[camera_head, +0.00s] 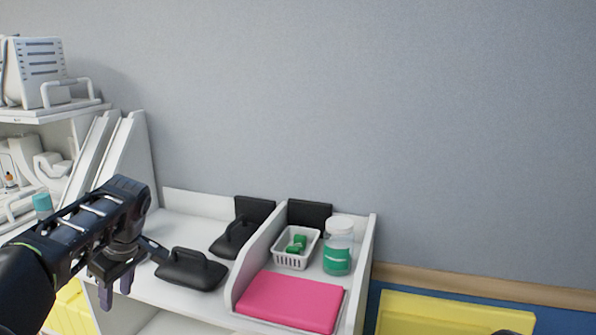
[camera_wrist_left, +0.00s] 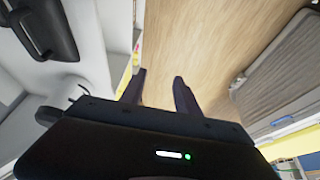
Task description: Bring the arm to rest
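My left gripper (camera_head: 119,284) hangs in front of the white shelf's front edge, left of the black handled pieces, with its fingers pointing down. In the left wrist view its two fingers (camera_wrist_left: 160,88) stand apart with nothing between them, over a wood-coloured floor. One black handled piece (camera_head: 190,270) lies flat on the shelf near the gripper. A second black handled piece (camera_head: 234,237) lies behind it to the right.
The white shelf (camera_head: 180,296) has a divider. Right of it are a pink pad (camera_head: 291,301), a white basket (camera_head: 296,248) with green items and a jar with a green label (camera_head: 338,246). A yellow bin (camera_head: 450,315) stands at the lower right. Another shelf rack (camera_head: 45,118) is at the left.

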